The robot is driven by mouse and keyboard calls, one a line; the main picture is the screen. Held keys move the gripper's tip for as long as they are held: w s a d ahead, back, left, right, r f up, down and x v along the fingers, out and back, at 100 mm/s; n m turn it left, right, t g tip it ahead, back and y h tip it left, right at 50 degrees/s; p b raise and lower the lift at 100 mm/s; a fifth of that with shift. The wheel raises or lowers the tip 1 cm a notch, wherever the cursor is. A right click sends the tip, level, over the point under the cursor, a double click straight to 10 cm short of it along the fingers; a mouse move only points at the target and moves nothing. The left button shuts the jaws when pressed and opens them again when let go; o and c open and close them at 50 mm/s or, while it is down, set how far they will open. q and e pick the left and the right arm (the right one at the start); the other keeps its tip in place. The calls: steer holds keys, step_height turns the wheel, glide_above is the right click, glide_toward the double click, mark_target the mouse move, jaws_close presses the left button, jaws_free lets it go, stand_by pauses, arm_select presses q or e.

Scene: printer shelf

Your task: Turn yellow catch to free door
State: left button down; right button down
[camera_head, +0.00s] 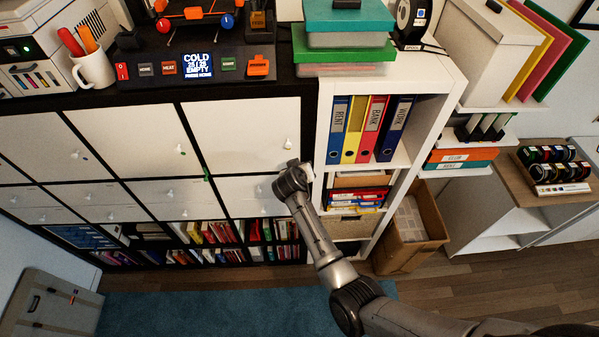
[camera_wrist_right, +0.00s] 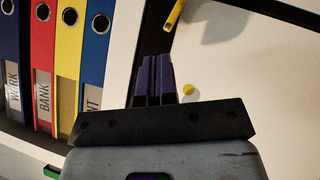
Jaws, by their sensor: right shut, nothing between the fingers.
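The yellow catch (camera_wrist_right: 174,14) shows at the top of the right wrist view, slanting at the edge of a white door panel (camera_wrist_right: 250,75) beside a dark frame strip. A small round yellow spot (camera_wrist_right: 188,89) lies on the panel just right of my fingers. My right gripper (camera_wrist_right: 156,65) is shut and empty, apart from the catch in the picture. In the head view my right gripper (camera_head: 291,176) is in front of the cabinet, near the lower right corner of the upper right door (camera_head: 240,130). I cannot make out the catch there. My left gripper is not in view.
A white shelf unit (camera_head: 313,190) with upright binders (camera_head: 370,128) stands just right of my gripper; the binders (camera_wrist_right: 70,50) also fill the left of the wrist view. A cardboard box (camera_head: 425,230) stands on the floor beside it.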

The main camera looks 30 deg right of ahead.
steer(key=b+v, duration=0.1)
steer(key=v, duration=0.6)
steer(key=shift+s+d, duration=0.2)
steer(key=shift+d, duration=0.05)
steer(key=shift+r, duration=0.15)
